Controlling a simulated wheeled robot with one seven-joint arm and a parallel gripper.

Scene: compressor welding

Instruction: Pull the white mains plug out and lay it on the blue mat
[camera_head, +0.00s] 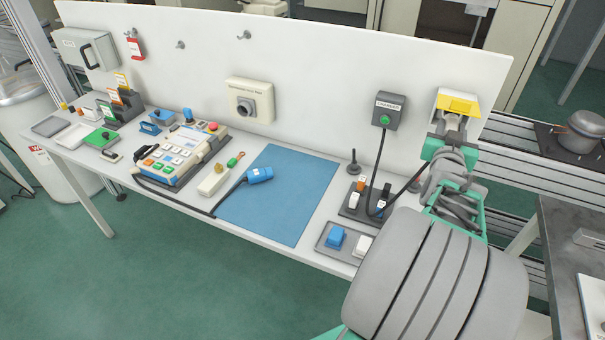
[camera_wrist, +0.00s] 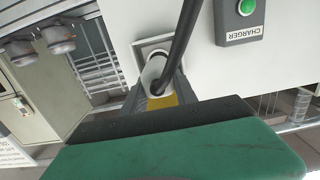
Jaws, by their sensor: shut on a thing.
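The white mains plug (camera_wrist: 156,72) shows in the wrist view with a thick black cord (camera_wrist: 183,38) leading from it. My gripper (camera_wrist: 160,90) is shut on it, right in front of the wall socket (camera_wrist: 150,46). I cannot tell whether the plug's pins are still in the socket. In the head view my gripper (camera_head: 449,122) is at the socket with its raised yellow lid (camera_head: 458,103), at the panel's right end, and it hides the plug. The blue mat (camera_head: 290,190) lies flat on the bench; a blue connector (camera_head: 259,174) lies on its upper left part.
Left of the socket is a grey charger box (camera_head: 387,110); its black cord hangs to a dark holder (camera_head: 352,207) with several small plugs. A grey tray (camera_head: 328,250) with blue and white pieces sits at the front edge. Most of the mat is clear.

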